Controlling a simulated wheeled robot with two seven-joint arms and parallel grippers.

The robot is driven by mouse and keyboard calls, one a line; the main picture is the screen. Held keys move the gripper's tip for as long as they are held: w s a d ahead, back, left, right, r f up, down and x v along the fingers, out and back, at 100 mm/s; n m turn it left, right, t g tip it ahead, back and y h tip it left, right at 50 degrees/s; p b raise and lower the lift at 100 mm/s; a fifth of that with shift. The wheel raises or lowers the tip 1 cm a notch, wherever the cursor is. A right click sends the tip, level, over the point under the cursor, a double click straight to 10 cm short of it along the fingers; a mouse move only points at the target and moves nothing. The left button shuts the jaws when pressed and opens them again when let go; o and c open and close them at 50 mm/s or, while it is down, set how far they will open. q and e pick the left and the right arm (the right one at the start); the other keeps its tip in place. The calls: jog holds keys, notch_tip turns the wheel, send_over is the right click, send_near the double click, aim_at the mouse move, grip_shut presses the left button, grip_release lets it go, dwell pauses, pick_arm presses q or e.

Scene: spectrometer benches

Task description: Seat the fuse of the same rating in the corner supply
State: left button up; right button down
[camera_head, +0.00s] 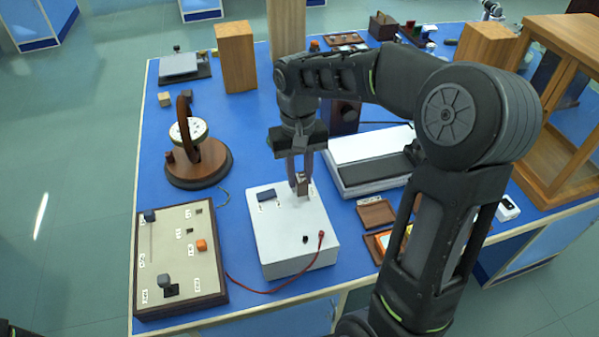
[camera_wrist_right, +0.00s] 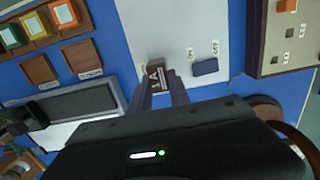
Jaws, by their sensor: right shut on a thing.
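The white supply box (camera_head: 285,245) stands near the front edge of the blue bench, with a dark blue switch on top. My right gripper (camera_head: 301,182) points down over the box's back part. It is shut on a small brown fuse (camera_wrist_right: 157,82) with a pale label that seems to read 1 A. The fuse also shows in the head view (camera_head: 303,188), at or just above the box top; I cannot tell whether it is seated. Its lower end is hidden. My left gripper does not show clearly.
A beige panel with knobs (camera_head: 178,255) stands left of the box. A red lead (camera_head: 262,291) runs from the box toward it. Small wooden trays (camera_head: 376,213), some holding coloured pieces (camera_wrist_right: 63,13), lie to the right, partly behind my arm. A round wooden instrument (camera_head: 199,170) stands behind left.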

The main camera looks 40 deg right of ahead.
jog(key=shift+f+b, duration=0.8)
jog(key=shift+f, duration=0.6)
jog(key=c, duration=1.2)
grip_release()
jog(key=shift+s+f, duration=0.15)
jog(key=shift+c, duration=0.2)
jog(key=shift+o, duration=0.5)
jog(key=shift+a, duration=0.1)
jog(key=r, duration=0.7)
jog(key=shift+w+d+r, duration=0.25)
jog(key=shift+w+d, duration=0.05)
jog(key=shift+r, duration=0.4)
